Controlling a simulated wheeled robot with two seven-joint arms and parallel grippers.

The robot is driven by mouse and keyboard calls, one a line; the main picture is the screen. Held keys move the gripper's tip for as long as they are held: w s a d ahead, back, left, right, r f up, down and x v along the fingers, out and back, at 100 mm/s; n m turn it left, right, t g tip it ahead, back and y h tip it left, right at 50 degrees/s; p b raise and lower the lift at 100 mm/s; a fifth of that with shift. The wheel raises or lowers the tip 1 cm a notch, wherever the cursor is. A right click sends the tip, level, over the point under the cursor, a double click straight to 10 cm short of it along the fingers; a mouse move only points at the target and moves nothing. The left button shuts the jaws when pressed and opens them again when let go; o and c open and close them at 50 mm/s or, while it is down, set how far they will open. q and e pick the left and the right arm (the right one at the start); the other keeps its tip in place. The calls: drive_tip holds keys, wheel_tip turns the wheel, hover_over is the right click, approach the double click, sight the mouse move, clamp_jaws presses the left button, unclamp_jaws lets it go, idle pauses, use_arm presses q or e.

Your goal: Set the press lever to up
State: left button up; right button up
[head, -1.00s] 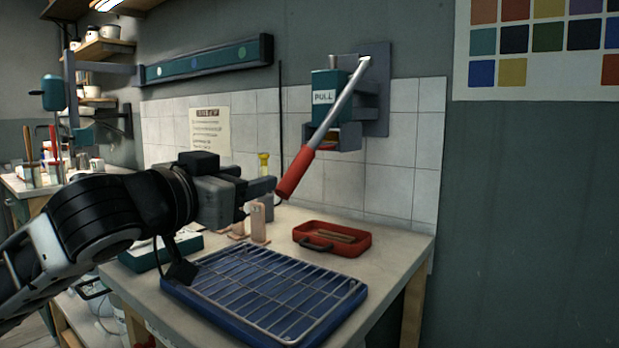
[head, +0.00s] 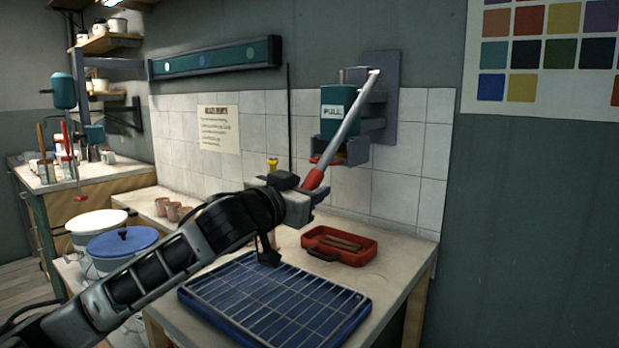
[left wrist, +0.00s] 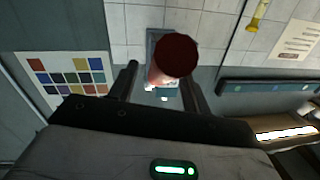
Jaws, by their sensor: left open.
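The wall press (head: 340,108) is a teal box marked PULL on a grey bracket. Its lever (head: 347,128) is a grey rod slanting down and left from a pivot at the top right, ending in a red handle (head: 318,172). My left gripper (head: 315,192) is open at the handle's lower end. In the left wrist view the round end of the red handle (left wrist: 175,55) shows between the two open fingers (left wrist: 158,78). I cannot tell whether the fingers touch it. My right gripper is not in view.
Below stands a bench with a blue tray with a wire rack (head: 205,308), a red tray (head: 370,250) and several small clay cups (head: 173,211). Lidded buckets (head: 122,240) stand at left. The right side is clear.

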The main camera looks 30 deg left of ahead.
use_arm(q)
drive_tip(key=shift+w, duration=0.95)
drive_tip(key=shift+c, duration=0.3)
drive_tip(key=c, duration=1)
clamp_jaws()
